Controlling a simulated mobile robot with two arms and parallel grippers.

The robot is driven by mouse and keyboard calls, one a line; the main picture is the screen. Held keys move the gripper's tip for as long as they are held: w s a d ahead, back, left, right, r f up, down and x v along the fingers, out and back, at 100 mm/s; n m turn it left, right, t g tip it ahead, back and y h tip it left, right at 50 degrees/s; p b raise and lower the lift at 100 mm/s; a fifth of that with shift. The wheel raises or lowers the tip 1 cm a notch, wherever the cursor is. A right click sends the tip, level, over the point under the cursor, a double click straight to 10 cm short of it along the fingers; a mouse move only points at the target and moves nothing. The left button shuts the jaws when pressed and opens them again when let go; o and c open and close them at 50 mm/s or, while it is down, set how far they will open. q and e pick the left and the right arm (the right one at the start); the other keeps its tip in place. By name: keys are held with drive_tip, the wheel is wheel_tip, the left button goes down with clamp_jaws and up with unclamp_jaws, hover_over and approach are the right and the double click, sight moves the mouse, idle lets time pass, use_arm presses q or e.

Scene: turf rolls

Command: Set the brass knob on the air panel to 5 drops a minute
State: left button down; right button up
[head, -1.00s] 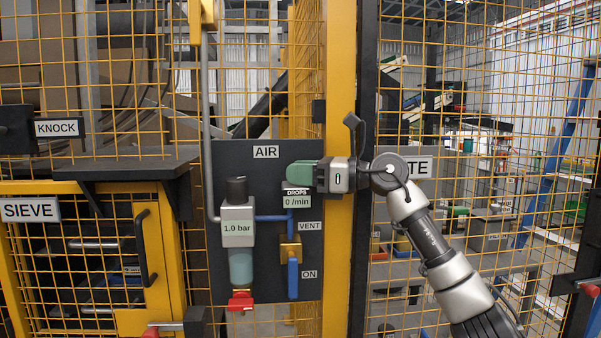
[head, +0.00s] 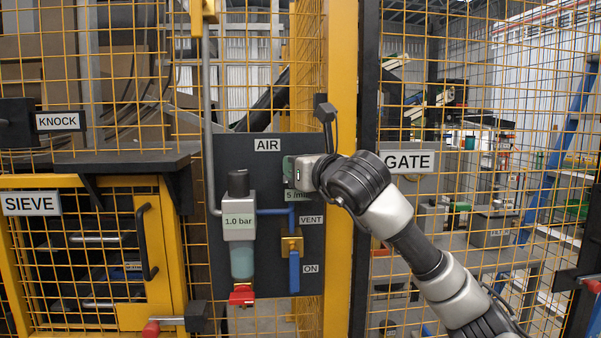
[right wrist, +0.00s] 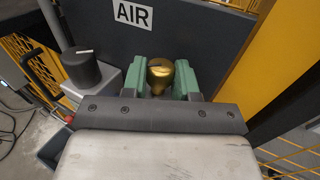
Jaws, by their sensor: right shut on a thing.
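The brass knob (right wrist: 160,70) shows in the right wrist view between the two green fingers of my right gripper (right wrist: 161,80), which is shut on it. In the head view my right gripper (head: 289,168) is at the upper right of the dark air panel (head: 265,182) and hides the knob. Just below it, the drops display (head: 297,195) reads 5 /min, partly covered by my gripper and wrist. My left gripper is not in view.
On the panel are a regulator (head: 239,222) reading 1.0 bar, a red valve (head: 242,295) beneath it, and a blue vent lever (head: 293,272) beside ON. A yellow post (head: 338,90) and mesh fencing stand close to the right.

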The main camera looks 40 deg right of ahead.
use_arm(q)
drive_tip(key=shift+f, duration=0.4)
use_arm(e)
drive_tip(key=shift+a+m+h, duration=0.1)
drive_tip(key=shift+m+h, duration=0.7)
drive_tip(key=shift+h, duration=0.4)
use_arm(q)
drive_tip(key=shift+b, duration=0.3)
use_arm(e)
drive_tip(key=shift+g+h, duration=0.3)
drive_tip(key=o, duration=0.6)
drive_tip(key=shift+o, duration=0.2)
